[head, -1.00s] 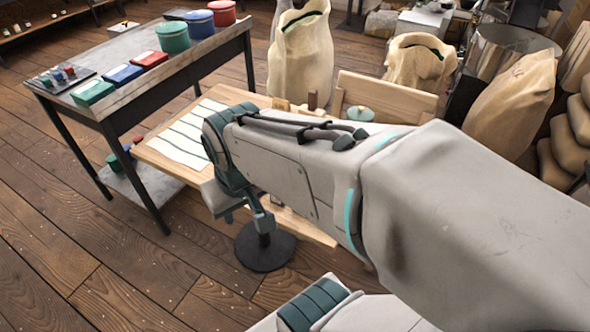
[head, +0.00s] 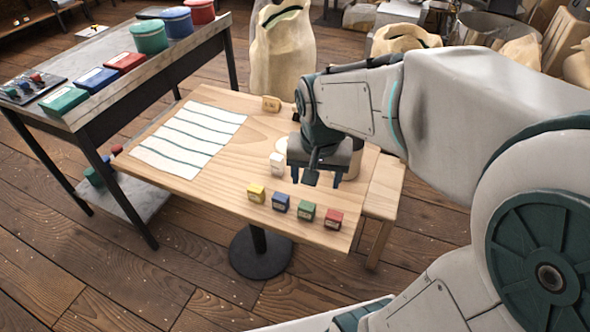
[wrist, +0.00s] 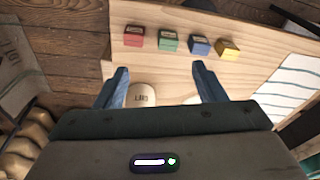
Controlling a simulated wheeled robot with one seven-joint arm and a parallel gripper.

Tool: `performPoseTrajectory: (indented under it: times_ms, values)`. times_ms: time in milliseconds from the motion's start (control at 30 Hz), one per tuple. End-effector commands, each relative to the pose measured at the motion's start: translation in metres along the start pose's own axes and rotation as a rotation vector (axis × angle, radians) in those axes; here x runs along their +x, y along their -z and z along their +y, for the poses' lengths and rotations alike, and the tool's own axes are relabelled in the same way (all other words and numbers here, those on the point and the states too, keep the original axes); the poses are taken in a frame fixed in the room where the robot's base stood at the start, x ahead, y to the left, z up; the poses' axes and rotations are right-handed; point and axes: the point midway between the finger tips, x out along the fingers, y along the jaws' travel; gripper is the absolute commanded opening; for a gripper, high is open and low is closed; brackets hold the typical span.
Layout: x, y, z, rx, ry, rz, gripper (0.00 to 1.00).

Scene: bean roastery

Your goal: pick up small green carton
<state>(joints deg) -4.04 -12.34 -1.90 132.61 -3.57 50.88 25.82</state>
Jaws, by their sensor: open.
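The small green carton (head: 306,211) stands on the wooden table between a small blue carton (head: 281,202) and a small red carton (head: 333,219). In the wrist view the green carton (wrist: 169,41) lies ahead of the fingertips, roughly midway between them, with the red one to its left and the blue one to its right. My gripper (head: 316,178) is open, empty and pointing down, above the table and behind the carton row. In the wrist view its two fingers (wrist: 160,68) are spread apart, and none touches a carton.
A cream labelled object (wrist: 141,96) sits below my gripper. A striped cloth (head: 190,138) covers the table's left. A dark side table (head: 110,42) holds larger boxes and tubs.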

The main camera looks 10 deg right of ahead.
Motion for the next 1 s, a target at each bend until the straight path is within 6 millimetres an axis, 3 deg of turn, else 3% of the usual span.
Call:
performPoseTrajectory:
  times_ms: [33,100,300,467,700,1000]
  values:
    - [0.020,0.009,-0.005,0.048,-0.014,-0.014,0.64]
    - [0.033,0.019,-0.010,0.119,-0.029,-0.024,0.64]
    - [0.055,0.036,-0.018,0.233,-0.057,-0.035,0.64]
    - [0.076,0.037,-0.018,0.250,-0.063,-0.038,0.64]
    - [0.123,0.035,-0.016,0.248,-0.062,-0.038,0.64]
    - [0.148,0.033,-0.015,0.247,-0.061,-0.037,0.64]
